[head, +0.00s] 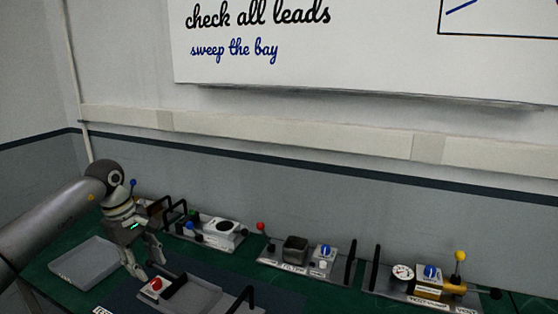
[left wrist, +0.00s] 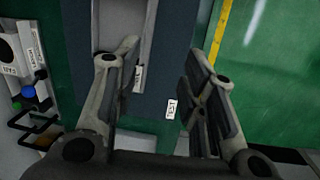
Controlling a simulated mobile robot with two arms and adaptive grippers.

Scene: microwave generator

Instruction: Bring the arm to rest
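My left arm comes in from the left in the head view. Its gripper (head: 148,270) points down above the green bench, between a flat grey tray and a small box with a red button. In the left wrist view the two fingers of the left gripper (left wrist: 160,54) stand apart with nothing between them. Below the gap lie a dark blue-grey mat (left wrist: 172,65) and a small white label (left wrist: 171,108). My right gripper is in neither view.
The grey tray (head: 82,264) lies left of the gripper, the red-button box (head: 155,286) close on its right. Modules with handles and levers line the back: a white one (head: 222,230), a middle one (head: 296,267), and one with a gauge (head: 402,272). A wall stands behind.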

